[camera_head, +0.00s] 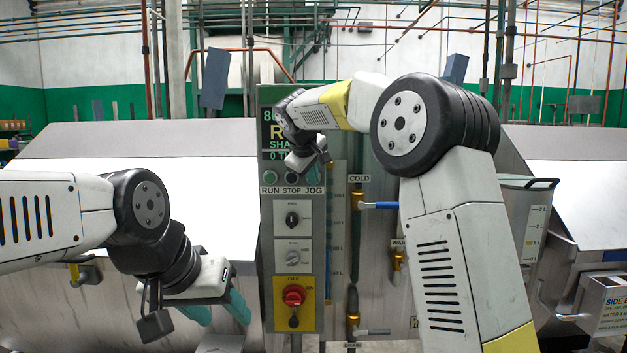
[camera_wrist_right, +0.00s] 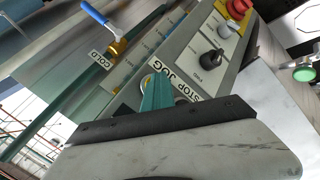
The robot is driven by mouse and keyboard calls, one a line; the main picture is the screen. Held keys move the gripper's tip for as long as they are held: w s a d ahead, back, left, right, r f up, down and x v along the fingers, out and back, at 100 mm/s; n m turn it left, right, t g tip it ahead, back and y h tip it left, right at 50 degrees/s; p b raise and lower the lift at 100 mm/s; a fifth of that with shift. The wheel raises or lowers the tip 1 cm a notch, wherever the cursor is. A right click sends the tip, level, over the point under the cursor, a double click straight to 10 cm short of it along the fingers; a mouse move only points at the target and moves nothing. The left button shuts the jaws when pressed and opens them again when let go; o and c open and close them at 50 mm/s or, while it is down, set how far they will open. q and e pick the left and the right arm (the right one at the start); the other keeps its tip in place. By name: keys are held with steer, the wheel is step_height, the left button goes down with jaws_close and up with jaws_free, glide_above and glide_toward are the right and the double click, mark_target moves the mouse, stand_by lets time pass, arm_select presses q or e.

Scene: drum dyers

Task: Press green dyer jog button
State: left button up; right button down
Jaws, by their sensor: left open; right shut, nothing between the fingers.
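The control panel (camera_head: 266,235) stands upright in the head view, with RUN, STOP and JOG labels (camera_head: 314,190) under a row of buttons. The green RUN button (camera_head: 269,178) and dark STOP button (camera_head: 291,178) show there. The JOG button is hidden behind my right gripper. In the right wrist view, the shut teal fingers of my right gripper (camera_wrist_right: 157,92) are at the JOG label (camera_wrist_right: 175,74), over a pale round rim (camera_wrist_right: 147,82). I cannot tell whether they touch the button. My left gripper (camera_head: 217,309) is open and empty, low left of the panel.
Right of the panel, a blue-handled COLD valve (camera_head: 378,205) sticks out near my right arm. Metal dyer housings (camera_head: 110,138) stand on both sides.

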steer(key=shift+s, duration=0.85)
steer(key=s, duration=0.5)
stand_by(0.6)
steer(key=s+d+f+m+g+y, duration=0.1)
steer(key=s+d+f+m, duration=0.1)
steer(key=s+d, duration=0.45)
steer(key=s+d+f+m+g+y, duration=0.1)
steer(key=s+d+f+m, duration=0.15)
steer(key=s, duration=0.75)
steer(key=s+d+f+m+y, duration=0.1)
steer(key=s+d+f+m, duration=0.15)
steer(key=s+d, duration=0.4)
steer(key=s+f+m, duration=0.1)
steer(key=s+f, duration=0.2)
steer(key=s, duration=0.2)
steer(key=s+a+f+m+y, duration=0.1)
steer(key=s+f, duration=0.2)
steer(key=s, duration=0.2)
steer(key=shift+s+g, duration=0.3)
